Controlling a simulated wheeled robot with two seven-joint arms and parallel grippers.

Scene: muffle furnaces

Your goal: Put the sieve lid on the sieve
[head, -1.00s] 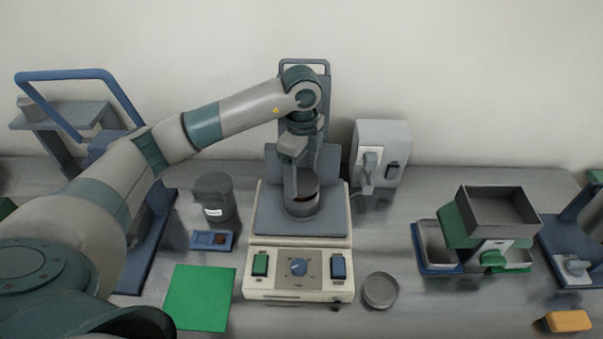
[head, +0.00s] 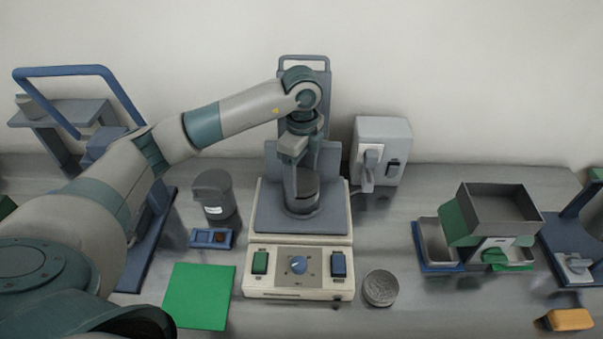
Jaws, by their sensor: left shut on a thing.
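The sieve (head: 306,202) is the dark grey round vessel on the grey plate of the shaker (head: 262,212), mid-picture. My left gripper (head: 291,178) points down at the sieve's left rim, shut on it as far as I can see; the fingertips overlap the rim and are partly hard to make out. The sieve's top looks dark and grey, and I cannot tell whether anything covers it. A shallow round grey piece (head: 380,288), possibly the sieve lid, lies flat on the bench right of the shaker; its top looks grainy. My right gripper is not in view.
The shaker's front panel (head: 298,264) has a blue knob. A dark jar (head: 214,196), a small blue tray (head: 202,239) and a green mat (head: 199,296) lie to the left. A grey-green device (head: 500,212) and a yellow block (head: 570,319) are right. Bench between is clear.

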